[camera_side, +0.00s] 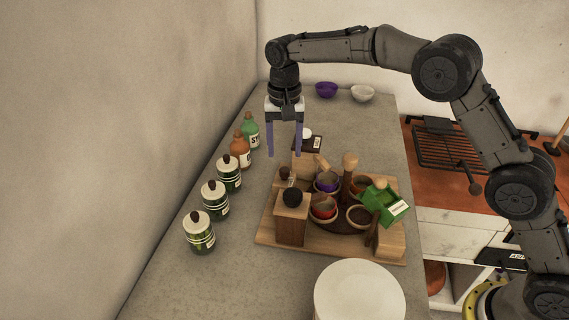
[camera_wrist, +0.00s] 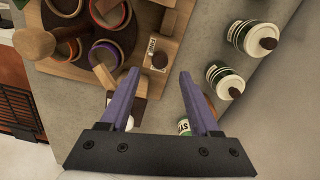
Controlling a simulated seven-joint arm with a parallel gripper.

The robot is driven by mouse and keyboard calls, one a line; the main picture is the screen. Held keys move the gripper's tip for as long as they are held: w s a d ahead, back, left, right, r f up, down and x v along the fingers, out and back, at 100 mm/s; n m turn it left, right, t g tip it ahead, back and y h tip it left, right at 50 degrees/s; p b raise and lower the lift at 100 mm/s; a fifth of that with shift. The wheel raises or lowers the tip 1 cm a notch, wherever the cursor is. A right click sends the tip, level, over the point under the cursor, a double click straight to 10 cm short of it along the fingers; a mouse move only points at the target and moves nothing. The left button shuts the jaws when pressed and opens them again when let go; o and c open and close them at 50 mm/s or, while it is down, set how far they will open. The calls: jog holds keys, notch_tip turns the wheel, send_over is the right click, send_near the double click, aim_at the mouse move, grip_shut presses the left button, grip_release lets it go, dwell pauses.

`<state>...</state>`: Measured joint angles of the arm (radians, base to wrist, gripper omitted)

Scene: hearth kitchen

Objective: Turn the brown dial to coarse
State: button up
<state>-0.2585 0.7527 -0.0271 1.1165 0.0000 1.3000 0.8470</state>
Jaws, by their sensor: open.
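What looks like the brown dial (camera_side: 284,172) is a small round knob beside a pale printed label, at the back left of the wooden tray (camera_side: 265,238). In the wrist view the dial (camera_wrist: 159,61) shows dark brown and round, with the label beside it.
Lidded jars (camera_side: 214,200) and bottles (camera_side: 240,150) line the left. A white round thing (camera_side: 360,292) stands in front. The counter behind is mostly clear.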

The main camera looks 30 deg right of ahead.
aim_at(285, 169)
jog(key=shift+f, duration=2.75)
jog(key=shift+c, duration=0.3)
grip_shut()
